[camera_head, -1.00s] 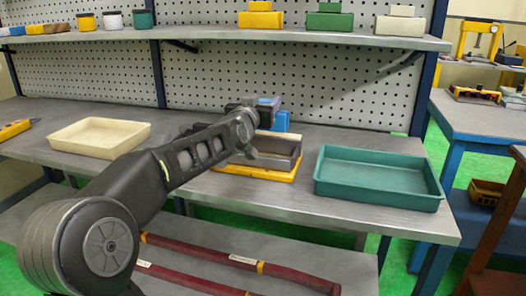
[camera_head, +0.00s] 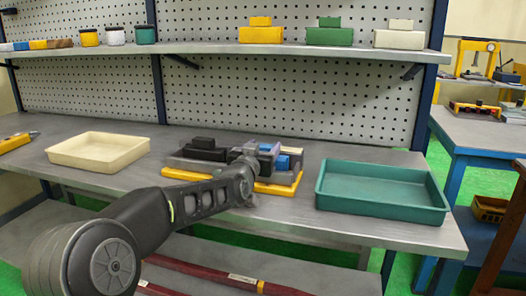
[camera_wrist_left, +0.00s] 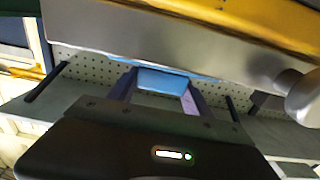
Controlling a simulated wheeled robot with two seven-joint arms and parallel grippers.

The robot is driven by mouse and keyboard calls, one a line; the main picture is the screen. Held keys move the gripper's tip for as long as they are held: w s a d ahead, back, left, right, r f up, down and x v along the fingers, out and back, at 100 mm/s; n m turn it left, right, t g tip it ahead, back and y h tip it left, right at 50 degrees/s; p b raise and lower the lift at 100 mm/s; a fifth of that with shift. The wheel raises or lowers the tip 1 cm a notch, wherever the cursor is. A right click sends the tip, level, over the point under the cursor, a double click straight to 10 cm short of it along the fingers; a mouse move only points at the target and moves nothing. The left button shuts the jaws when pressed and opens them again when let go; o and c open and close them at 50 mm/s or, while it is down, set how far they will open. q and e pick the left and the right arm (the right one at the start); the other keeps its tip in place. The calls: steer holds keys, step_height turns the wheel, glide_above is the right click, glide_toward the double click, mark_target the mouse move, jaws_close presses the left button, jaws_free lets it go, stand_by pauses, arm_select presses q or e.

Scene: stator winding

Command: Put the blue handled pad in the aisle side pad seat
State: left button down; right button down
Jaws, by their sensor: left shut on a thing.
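The blue handled pad (camera_head: 291,152) is at the right part of a grey fixture on a yellow base (camera_head: 283,188), in the middle of the bench. My left gripper (camera_head: 268,150) is shut on it; my own wrist hides much of the pad and fixture. In the left wrist view the blue pad (camera_wrist_left: 163,82) shows between the two fingers, close to a large grey face (camera_wrist_left: 150,27) of the fixture. I cannot tell whether the pad touches its seat, and the seat itself is hidden. My right gripper is not in view.
A cream tray (camera_head: 74,151) lies left of the fixture and a green tray (camera_head: 384,209) right of it; both look empty. Dark blocks (camera_head: 205,149) sit on the fixture's left part. A shelf (camera_head: 215,50) with small blocks and jars runs above, before a pegboard.

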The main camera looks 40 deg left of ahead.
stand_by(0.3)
arm_select(q)
steer(key=shift+f, duration=0.15)
steer(key=shift+c, duration=2.2)
jaws_free()
steer(key=shift+s+r, duration=0.1)
steer(key=shift+r, duration=0.1)
steer(key=v, duration=1.2)
steer(key=shift+f, duration=0.1)
